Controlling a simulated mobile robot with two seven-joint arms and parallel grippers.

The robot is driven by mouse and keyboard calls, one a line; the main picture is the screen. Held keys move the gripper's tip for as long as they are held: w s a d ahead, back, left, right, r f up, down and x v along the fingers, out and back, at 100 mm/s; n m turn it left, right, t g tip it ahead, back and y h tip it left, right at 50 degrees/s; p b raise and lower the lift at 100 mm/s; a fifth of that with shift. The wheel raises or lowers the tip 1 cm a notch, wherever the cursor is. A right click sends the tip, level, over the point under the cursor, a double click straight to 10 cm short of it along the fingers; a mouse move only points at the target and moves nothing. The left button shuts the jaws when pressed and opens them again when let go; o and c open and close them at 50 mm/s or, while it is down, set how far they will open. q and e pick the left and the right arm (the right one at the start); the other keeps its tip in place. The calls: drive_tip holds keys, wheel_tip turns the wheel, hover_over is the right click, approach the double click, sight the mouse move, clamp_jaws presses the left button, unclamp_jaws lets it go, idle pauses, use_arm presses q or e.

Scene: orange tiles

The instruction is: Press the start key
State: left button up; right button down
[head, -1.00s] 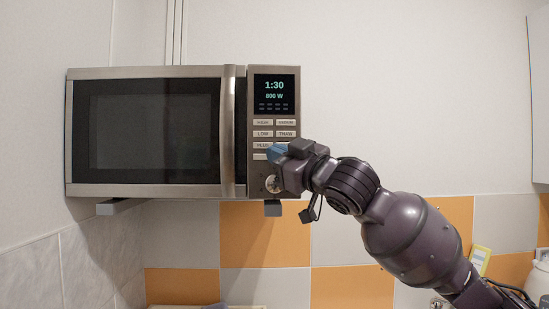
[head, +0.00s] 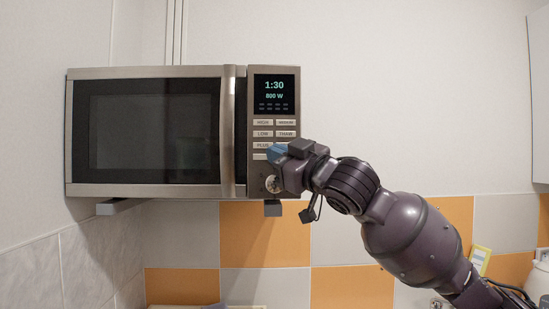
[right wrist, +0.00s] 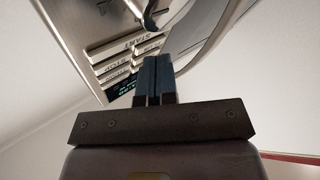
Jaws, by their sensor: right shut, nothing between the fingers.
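The microwave (head: 155,187) hangs on the wall with its door shut and its display (head: 275,88) reading 1:30 and 800 W. The start key (right wrist: 112,47) shows in the right wrist view, its label upside down; in the head view my right gripper hides that part of the keypad. My right gripper (head: 277,152) is shut and empty, with blue fingertips in front of the lower keys. My left gripper is out of view.
A round knob (head: 273,184) sits below the keys, close under my gripper. The door handle (head: 229,130) stands left of the panel. A bracket (head: 272,208) supports the microwave.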

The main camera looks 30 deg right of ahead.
drive_tip(key=shift+w+d, duration=0.1)
drive_tip(key=shift+w, duration=0.05)
drive_tip(key=shift+w+d+p, duration=0.15)
drive_tip(key=shift+w+p, duration=0.05)
drive_tip(key=shift+p, duration=0.1)
